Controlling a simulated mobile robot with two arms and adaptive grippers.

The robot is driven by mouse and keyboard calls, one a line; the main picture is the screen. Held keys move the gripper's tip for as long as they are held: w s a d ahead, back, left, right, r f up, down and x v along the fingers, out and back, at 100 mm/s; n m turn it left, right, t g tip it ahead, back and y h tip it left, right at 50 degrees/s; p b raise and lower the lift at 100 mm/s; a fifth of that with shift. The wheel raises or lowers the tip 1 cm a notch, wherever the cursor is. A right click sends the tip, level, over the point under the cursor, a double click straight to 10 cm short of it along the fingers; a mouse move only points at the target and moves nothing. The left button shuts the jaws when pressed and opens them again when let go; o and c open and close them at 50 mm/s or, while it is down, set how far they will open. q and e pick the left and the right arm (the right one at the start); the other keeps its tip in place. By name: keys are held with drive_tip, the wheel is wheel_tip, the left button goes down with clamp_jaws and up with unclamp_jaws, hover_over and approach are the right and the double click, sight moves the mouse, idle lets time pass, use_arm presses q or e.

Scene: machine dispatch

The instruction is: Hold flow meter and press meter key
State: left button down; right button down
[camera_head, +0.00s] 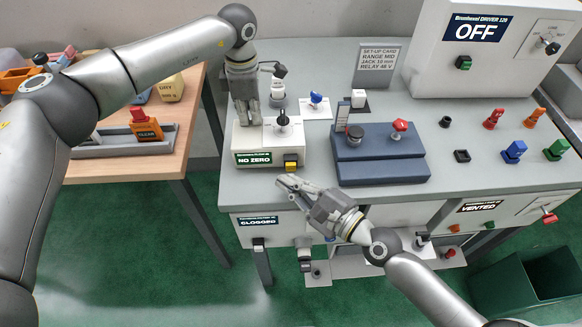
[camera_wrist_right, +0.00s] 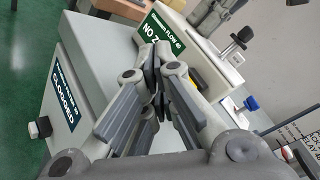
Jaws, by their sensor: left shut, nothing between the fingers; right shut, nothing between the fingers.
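The flow meter (camera_head: 268,142) is a white box with a dark green "NO ZERO" label, near the front left of the grey bench. Its yellow-orange key (camera_head: 291,163) sits at the right of its front face. My left gripper (camera_head: 249,122) points down at the top left of the meter, shut and empty; I cannot tell whether it touches. My right gripper (camera_head: 280,182) is shut and empty, its tips just below and left of the key, seemingly apart from it. In the right wrist view the flow meter (camera_wrist_right: 222,70) is behind the shut fingertips (camera_wrist_right: 155,82), which partly hide its front.
A blue-grey block (camera_head: 380,165) with black and red knobs stands right of the meter. A blue-topped switch (camera_head: 316,100) is behind. A "CLOGGED" panel (camera_head: 262,228) is on the bench front below. A wooden table (camera_head: 150,163) with a tray is at left.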

use_arm(q)
drive_tip(key=shift+s+f, duration=0.2)
drive_tip(key=shift+f, duration=0.25)
use_arm(e)
drive_tip(key=shift+w+f, duration=0.1)
drive_tip(key=shift+w, duration=0.95)
idle(0.4)
drive_tip(key=shift+s, duration=0.9)
drive_tip(key=s, duration=0.5)
use_arm(q)
drive_tip(key=shift+r, duration=0.1)
idle(0.6)
